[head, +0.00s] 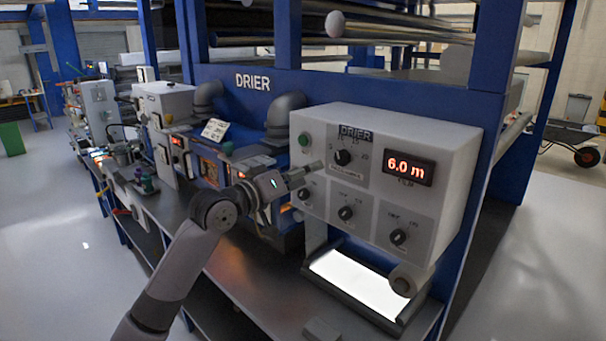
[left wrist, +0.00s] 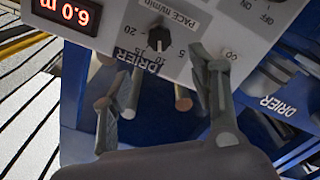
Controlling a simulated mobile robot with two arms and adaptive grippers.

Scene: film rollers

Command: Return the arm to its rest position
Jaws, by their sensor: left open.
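My left arm (head: 182,262) rises from the bottom left of the head view. Its left gripper (head: 306,175) is just in front of the left side of the grey DRIER control box (head: 455,150), near its upper dial (head: 342,157). In the left wrist view the left gripper (left wrist: 160,75) has its two fingers spread wide with nothing held between them. The black pace knob (left wrist: 159,39) shows beyond the fingertips. I cannot tell whether a fingertip touches the box. My right gripper is not in view.
The box has a red display (head: 408,168) reading 6.0 m, a green button (head: 304,139) and lower knobs (head: 398,237). A lit white panel (head: 360,283) lies below. Blue machine frames and a bench with equipment (head: 165,105) run back left. The floor at left (head: 50,220) is clear.

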